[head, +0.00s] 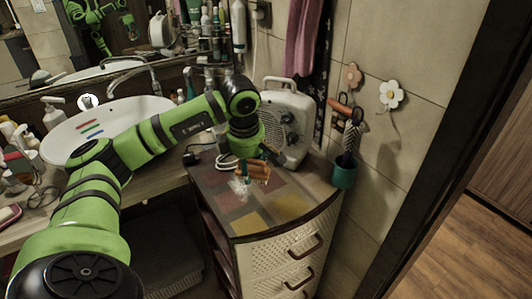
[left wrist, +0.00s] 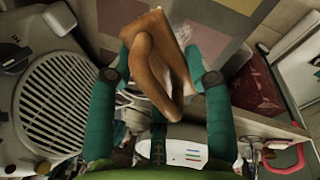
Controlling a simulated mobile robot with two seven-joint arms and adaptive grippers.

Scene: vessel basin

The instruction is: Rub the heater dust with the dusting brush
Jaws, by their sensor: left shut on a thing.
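The white fan heater (head: 285,125) stands upright on the cabinet top, against the tiled wall. Its round grille (left wrist: 60,100) fills the left of the left wrist view. My left gripper (head: 248,177) is just in front of the heater, low over the cabinet top. It is shut on the brown dusting brush (head: 259,171), whose wooden looped handle (left wrist: 150,50) lies between the teal fingers (left wrist: 158,78) in the left wrist view. A whitish dust patch (head: 238,188) lies on the cabinet top beside the brush. The bristles are mostly hidden, so contact with the dust is unclear. My right gripper is out of view.
The cabinet top (head: 282,205) has coloured squares and is clear at the front. A teal holder (head: 344,172) with tools hangs on the wall at the right. The white basin (head: 70,140) and several bottles are at the left. A black plug (head: 190,158) and cable lie behind my gripper.

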